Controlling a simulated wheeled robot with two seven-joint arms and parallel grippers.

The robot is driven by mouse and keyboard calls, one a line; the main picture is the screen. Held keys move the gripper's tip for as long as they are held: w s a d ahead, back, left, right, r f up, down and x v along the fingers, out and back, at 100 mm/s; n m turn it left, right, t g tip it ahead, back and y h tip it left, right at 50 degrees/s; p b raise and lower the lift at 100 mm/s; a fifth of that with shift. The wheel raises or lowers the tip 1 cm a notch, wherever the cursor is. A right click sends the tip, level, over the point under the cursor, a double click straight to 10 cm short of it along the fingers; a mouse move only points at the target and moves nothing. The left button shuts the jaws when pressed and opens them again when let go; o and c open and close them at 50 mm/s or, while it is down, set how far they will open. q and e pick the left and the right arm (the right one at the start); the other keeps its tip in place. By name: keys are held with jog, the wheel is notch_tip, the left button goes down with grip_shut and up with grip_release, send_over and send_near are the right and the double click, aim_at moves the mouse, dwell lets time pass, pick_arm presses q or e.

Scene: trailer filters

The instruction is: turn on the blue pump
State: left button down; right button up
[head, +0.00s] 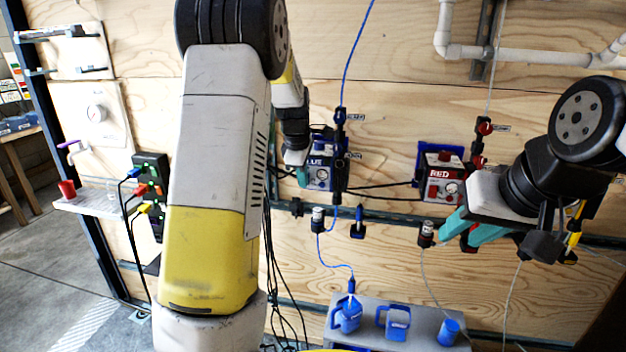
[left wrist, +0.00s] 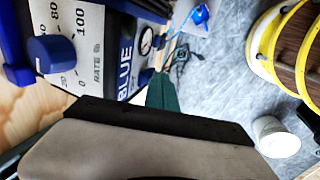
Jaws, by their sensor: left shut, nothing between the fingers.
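The blue pump (head: 320,174), a box labelled BLUE, is mounted on the plywood wall. In the left wrist view its face (left wrist: 98,62) shows the word BLUE, a RATE scale, a round blue knob (left wrist: 50,55) and a small gauge (left wrist: 146,41). My left gripper (head: 302,178) is shut and empty at the pump's left side, with its teal fingertips (left wrist: 161,92) close to the pump's lower edge. I cannot tell whether they touch it. My arm hides part of the wall. My right gripper (head: 473,229) is open and empty, below the red pump.
The red pump (head: 443,180) is mounted right of the blue one. Black cables hang beside my left arm. A power strip (head: 150,190) with coloured plugs is at left.

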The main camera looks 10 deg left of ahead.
pick_arm(q)
jog(key=shift+w+f, duration=0.15)
jog(key=shift+w, duration=0.1)
dwell(0.4)
jog(key=shift+r, duration=0.9)
